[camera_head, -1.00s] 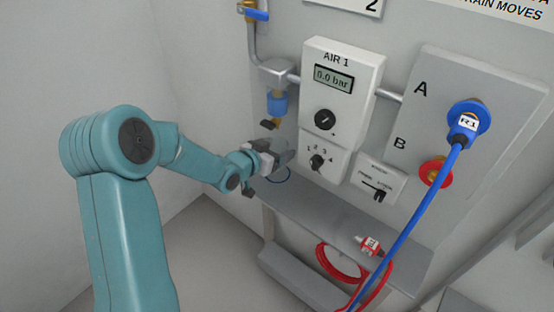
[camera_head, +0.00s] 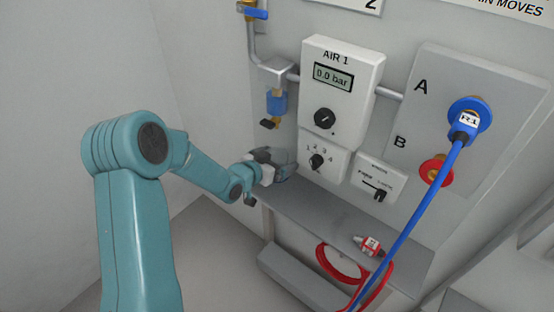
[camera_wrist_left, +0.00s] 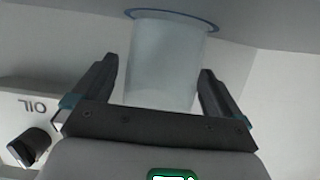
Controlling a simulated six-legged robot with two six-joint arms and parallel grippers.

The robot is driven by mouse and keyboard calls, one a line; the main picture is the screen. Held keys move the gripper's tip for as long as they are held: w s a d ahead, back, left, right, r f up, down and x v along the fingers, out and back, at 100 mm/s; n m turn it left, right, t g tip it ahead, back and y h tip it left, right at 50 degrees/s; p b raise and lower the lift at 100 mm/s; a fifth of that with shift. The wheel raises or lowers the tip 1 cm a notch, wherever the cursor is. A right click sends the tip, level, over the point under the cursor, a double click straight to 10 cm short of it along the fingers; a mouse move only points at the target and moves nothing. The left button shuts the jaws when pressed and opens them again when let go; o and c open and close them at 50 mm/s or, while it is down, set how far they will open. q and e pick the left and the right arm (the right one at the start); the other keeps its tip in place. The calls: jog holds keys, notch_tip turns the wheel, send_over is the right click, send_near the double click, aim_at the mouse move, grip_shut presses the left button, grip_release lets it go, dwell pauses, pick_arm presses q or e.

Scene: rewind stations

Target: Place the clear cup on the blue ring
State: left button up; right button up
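The clear cup (camera_wrist_left: 165,62) shows in the left wrist view between the two fingers of my left gripper (camera_wrist_left: 158,68). The cup's far end lies within the outline of the blue ring (camera_wrist_left: 172,13), which shows around it. A gap shows between the cup and the left-hand finger; the right-hand finger is close to the cup's side or touching it. In the head view my left gripper (camera_head: 268,167) is over the left end of the grey shelf, with the cup (camera_head: 284,160) just beyond it. The ring is hidden there. My right gripper is out of view.
The grey shelf (camera_head: 345,222) is narrow, with the AIR 1 panel (camera_head: 340,90) behind it. A red-tipped connector (camera_head: 368,245) lies on the shelf, with a red hose (camera_head: 340,270) below. A blue hose (camera_head: 420,210) crosses the right side. A valve (camera_head: 276,103) hangs above the gripper.

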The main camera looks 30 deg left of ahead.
pick_arm(q)
jog(key=shift+s+r, duration=0.1)
jog(key=shift+r, duration=0.15)
jog(key=v, duration=1.1)
jog(key=shift+s+p, duration=0.35)
